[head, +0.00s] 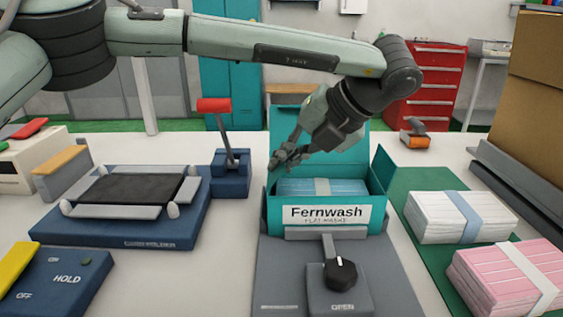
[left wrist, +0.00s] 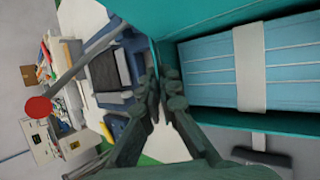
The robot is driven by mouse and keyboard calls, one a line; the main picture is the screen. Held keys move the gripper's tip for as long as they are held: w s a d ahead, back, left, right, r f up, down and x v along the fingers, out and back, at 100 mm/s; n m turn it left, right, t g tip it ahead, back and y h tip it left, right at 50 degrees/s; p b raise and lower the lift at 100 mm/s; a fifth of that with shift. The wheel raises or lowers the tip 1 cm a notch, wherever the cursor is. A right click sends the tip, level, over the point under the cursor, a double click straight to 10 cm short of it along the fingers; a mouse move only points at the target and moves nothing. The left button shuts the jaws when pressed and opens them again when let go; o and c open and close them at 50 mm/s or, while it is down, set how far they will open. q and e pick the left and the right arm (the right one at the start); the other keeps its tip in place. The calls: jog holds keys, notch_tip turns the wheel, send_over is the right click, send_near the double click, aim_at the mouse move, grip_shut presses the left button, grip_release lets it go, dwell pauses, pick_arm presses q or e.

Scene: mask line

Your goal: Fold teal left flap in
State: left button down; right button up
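The teal box (head: 280,213) labelled "Fernwash" stands on a grey fixture, with a banded blue mask stack (head: 322,187) inside. Its back lid (head: 355,125) stands upright and its right flap (head: 382,165) stands up at the right. The left flap is largely hidden in the head view behind my left gripper (head: 284,158). That gripper is at the box's left rim. In the left wrist view my left gripper (left wrist: 160,88) has its fingertips close together beside a teal panel (left wrist: 180,22), with the blue stack (left wrist: 205,75) to the right. I see no clear grasp. My right gripper is out of view.
A grey lever fixture (head: 340,285) is in front of the box. A red-handled press (head: 230,165) and a blue tray unit (head: 125,210) are at the left. White (head: 455,218) and pink mask stacks (head: 505,285) lie on a green mat at the right.

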pick_arm(q)
jog(key=shift+d+f+y+b, duration=0.4)
jog(key=shift+d+y+b, duration=0.1)
jog(key=shift+y, duration=0.7)
jog(key=shift+d+m+y+p, duration=0.15)
jog(key=shift+m+y+p, duration=0.25)
jog(key=shift+y, duration=0.2)
jog(key=shift+f+t+y, duration=0.3)
jog(key=shift+y, duration=0.4)
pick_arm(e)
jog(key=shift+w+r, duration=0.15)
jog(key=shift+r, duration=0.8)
pick_arm(q)
jog(key=c, duration=2.2)
grip_release()
jog(key=o, duration=0.4)
jog(key=shift+r, duration=0.15)
notch_tip(320, 180, up, 10)
jog(key=shift+f, duration=0.15)
